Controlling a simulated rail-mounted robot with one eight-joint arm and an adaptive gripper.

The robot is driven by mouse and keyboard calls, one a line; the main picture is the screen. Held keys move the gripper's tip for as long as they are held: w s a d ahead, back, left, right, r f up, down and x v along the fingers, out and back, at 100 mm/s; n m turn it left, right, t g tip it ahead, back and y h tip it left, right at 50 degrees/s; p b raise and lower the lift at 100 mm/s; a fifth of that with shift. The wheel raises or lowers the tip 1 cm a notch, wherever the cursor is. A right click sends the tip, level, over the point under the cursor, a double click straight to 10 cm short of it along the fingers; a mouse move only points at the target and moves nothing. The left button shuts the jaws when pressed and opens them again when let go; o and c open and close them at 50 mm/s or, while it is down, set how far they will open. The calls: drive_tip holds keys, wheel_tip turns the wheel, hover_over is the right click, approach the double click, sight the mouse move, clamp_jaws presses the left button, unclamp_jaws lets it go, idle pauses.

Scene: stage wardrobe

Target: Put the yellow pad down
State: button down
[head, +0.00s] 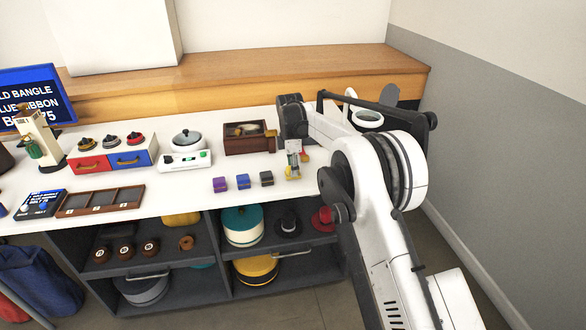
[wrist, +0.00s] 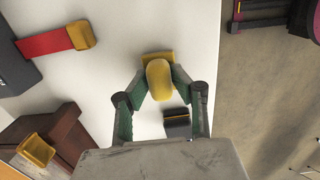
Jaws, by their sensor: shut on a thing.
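The yellow pad (wrist: 158,80) is between the green fingers of my gripper (wrist: 159,84) in the wrist view. The fingers are shut on its rounded upper part, and its squarer yellow base shows just beyond. In the head view my gripper (head: 293,168) points down over the right end of the white counter, with a little of the yellow pad (head: 289,178) at its tip. The pad is low over the counter; I cannot tell whether it touches it. A black pad (head: 266,179) is left of it, also in the wrist view (wrist: 177,123).
Blue (head: 243,182) and purple (head: 219,184) pads continue the row leftward. A brown wooden box (head: 247,145) stands behind. A red strap with a gold end (wrist: 45,43) lies near my gripper. The counter's front edge is close, above open shelves (head: 215,262).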

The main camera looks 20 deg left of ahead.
drive_tip(key=shift+f, duration=0.2)
drive_tip(key=c, duration=1.5)
unclamp_jaws()
drive_tip(key=shift+r, duration=0.1)
drive_tip(key=r, duration=0.4)
drive_tip(key=r+p, duration=0.1)
drive_tip(key=r, duration=0.7)
drive_tip(key=shift+s+a+r+p, duration=0.15)
drive_tip(key=shift+s+p, duration=0.15)
